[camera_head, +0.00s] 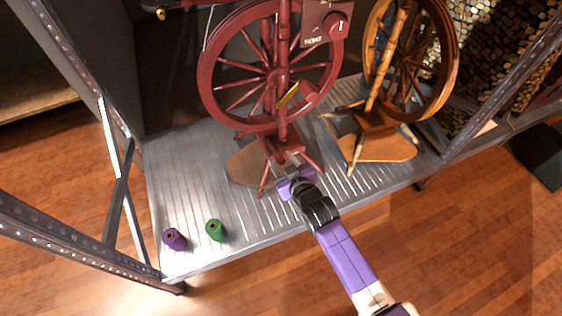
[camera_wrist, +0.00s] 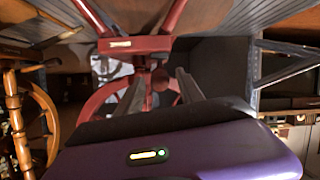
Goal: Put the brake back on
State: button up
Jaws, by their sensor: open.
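The dark red spinning wheel (camera_head: 212,88) stands on the metal shelf, its big wheel upright. A dark red panel with a round knob (camera_head: 336,24) and a small white label is at its upper right. A yellowish lever-like piece (camera_head: 289,96) shows near the hub's lower side. I cannot tell which part is the brake. My gripper (camera_head: 292,176) is open, low in front of the red wheel's legs. In the wrist view, my open gripper (camera_wrist: 162,88) has its fingers either side of a red rounded knob (camera_wrist: 160,79), which appears beyond them; contact cannot be told.
A brown wooden spinning wheel (camera_head: 371,95) stands close on the right. A purple spool (camera_head: 174,239) and a green spool (camera_head: 215,230) stand at the shelf's front left. The metal shelf (camera_head: 185,185) has bare room at left. Metal posts (camera_head: 75,70) frame it.

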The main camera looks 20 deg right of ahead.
jog(key=shift+w+f, duration=0.2)
jog(key=shift+w, duration=0.35)
grip_shut()
dwell(1.1)
